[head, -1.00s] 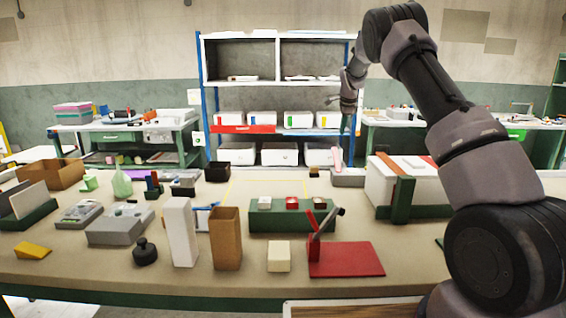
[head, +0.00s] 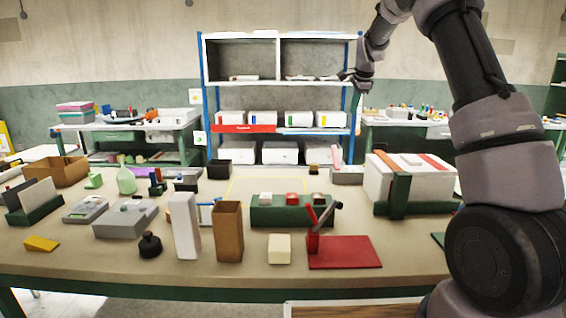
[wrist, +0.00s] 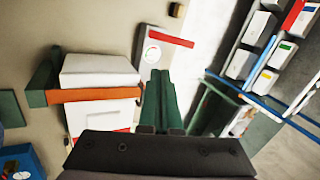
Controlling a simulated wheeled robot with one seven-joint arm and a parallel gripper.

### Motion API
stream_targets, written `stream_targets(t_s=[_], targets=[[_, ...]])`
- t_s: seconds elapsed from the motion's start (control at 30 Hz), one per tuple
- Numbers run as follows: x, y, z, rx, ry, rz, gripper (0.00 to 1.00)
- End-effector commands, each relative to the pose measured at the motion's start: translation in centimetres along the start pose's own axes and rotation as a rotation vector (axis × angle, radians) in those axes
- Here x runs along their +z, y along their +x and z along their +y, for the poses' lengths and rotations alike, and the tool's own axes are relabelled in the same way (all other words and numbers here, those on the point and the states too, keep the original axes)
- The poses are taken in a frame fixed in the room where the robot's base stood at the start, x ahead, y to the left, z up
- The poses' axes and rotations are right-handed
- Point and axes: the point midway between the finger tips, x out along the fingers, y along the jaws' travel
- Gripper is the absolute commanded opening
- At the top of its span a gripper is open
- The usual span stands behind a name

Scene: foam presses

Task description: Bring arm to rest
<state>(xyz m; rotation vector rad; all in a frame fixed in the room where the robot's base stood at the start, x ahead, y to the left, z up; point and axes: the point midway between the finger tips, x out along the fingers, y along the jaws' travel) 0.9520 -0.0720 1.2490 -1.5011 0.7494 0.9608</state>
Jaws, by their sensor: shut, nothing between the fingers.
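My arm reaches up from the right side of the head view, over the table's right part. My gripper (head: 356,100) hangs at its far end, in front of the right post of the shelf rack (head: 203,110). In the wrist view my gripper (wrist: 160,82) shows two dark green fingers lying together, shut and empty. They are seen above the table and floor, apart from anything I can make out.
The worktable (head: 100,265) holds a white box (head: 415,185) in a green stand, a red press (head: 345,252), a green block tray (head: 290,212), a white tower (head: 185,225), a brown tower (head: 229,232) and grey devices (head: 126,221). The air around my gripper looks clear.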

Motion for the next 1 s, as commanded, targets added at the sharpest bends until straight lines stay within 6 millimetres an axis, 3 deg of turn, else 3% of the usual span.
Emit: stream_targets(t_s=[0.17,0.27,0.5,0.73,0.9,1.0], targets=[[0.3,-7.8,3.0,-0.033,-0.109,-0.031,0.0],[0.9,-12.5,5.9,-0.053,-0.199,-0.05,0.0],[3.1,-21.8,14.6,-0.107,-0.438,-0.074,0.0],[5.8,-27.4,24.7,-0.154,-0.688,-0.063,0.0],[7.6,-29.1,32.1,-0.177,-0.863,-0.036,0.0],[8.3,-29.3,35.3,-0.182,-0.941,-0.022,0.0]])
